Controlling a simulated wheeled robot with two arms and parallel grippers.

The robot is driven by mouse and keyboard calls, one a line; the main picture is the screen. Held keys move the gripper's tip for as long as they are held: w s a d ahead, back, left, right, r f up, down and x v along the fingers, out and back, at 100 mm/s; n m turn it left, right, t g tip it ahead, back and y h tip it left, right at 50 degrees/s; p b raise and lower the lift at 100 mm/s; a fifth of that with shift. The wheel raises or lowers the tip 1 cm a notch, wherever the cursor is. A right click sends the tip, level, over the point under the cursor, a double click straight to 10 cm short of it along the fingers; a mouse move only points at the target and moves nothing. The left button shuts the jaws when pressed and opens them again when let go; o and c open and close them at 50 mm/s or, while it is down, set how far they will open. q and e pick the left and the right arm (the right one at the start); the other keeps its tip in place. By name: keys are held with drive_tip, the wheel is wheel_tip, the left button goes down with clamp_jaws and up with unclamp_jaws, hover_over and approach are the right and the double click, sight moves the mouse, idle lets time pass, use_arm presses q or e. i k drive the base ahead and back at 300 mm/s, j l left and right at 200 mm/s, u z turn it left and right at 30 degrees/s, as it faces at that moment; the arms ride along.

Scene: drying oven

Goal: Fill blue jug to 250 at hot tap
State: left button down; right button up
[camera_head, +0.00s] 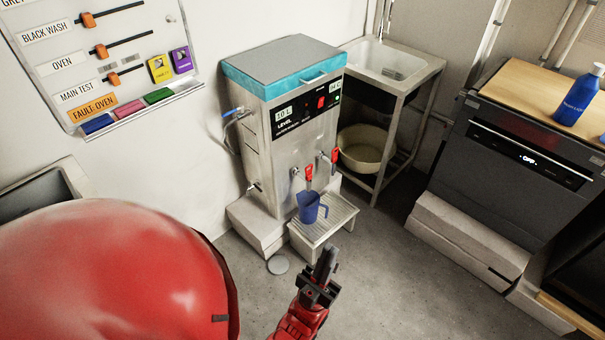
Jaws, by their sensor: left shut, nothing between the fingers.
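The blue jug (309,207) stands upright on the slatted drip tray (333,222) at the foot of the steel water boiler (284,127). Two taps with red handles stick out of the boiler's front. The left tap (308,173) is above the jug; the right tap (334,156) is to the right of it. Which tap is hot cannot be read. The jug's water level and markings cannot be seen. My left gripper (328,256) is shut and empty, in front of the tray and apart from the jug. My right gripper is not in view.
A steel sink (386,62) with a basin (364,148) under it stands right of the boiler. A dark oven (505,150) and a wooden top with a blue bottle (577,97) are further right. A board (100,50) hangs left. The grey floor between is clear.

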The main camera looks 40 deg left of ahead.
sight(309, 173)
drive_tip(key=i+u, duration=0.1)
drive_tip(key=u, duration=0.35)
drive_tip(key=i+l+u, duration=0.1)
drive_tip(key=u, duration=0.35)
drive_tip(key=i+l+u, duration=0.1)
drive_tip(key=u, duration=0.4)
drive_tip(key=i+l+u, duration=0.2)
drive_tip(key=l, duration=0.35)
drive_tip(key=i+l+u, duration=0.2)
drive_tip(key=l, duration=0.4)
drive_tip(key=l+u, duration=0.2)
drive_tip(key=l, duration=0.35)
drive_tip(key=i+l+u, duration=0.2)
drive_tip(key=l, duration=1.25)
